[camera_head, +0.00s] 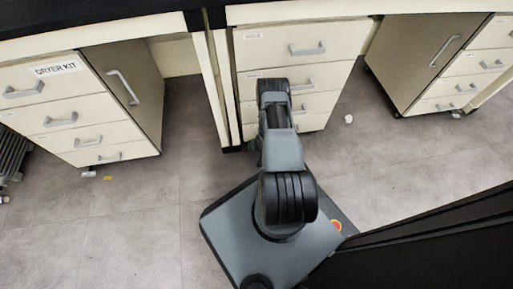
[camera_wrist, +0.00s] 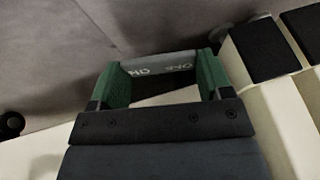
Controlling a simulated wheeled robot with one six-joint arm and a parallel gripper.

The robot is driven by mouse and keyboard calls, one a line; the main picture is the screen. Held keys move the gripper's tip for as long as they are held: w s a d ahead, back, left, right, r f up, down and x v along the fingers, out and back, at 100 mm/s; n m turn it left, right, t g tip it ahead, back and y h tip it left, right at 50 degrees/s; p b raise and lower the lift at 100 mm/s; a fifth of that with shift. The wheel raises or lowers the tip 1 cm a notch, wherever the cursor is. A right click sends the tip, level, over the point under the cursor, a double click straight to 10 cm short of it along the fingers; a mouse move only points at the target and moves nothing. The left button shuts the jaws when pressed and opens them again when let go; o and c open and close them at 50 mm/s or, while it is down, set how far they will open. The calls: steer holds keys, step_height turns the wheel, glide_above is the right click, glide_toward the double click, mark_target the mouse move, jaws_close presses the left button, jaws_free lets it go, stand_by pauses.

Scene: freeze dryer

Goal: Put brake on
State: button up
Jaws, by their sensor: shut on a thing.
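In the wrist view, a grey bar-like lever (camera_wrist: 178,60) carries pale lettering that reads upside down, apparently ON and OFF. I take it to be the brake lever. My gripper (camera_wrist: 160,70) has green fingers, one at each end of this lever, and is shut on it. The rest of the brake and what it is mounted on are mostly hidden behind the gripper body. In the head view my arm reaches toward the middle drawer cabinet (camera_head: 293,43), and the gripper and lever are hidden behind the arm.
Left of the middle cabinet stands a drawer cabinet labelled DRYER KIT (camera_head: 55,70). Another cabinet (camera_head: 430,65) stands at the right. A dark benchtop (camera_head: 100,22) runs above them. The grey tiled floor (camera_head: 130,220) is largely clear. A small dark round object (camera_wrist: 11,124) shows at the wrist view's left.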

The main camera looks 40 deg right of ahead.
steer(key=shift+w, duration=0.15)
steer(key=o, duration=0.9)
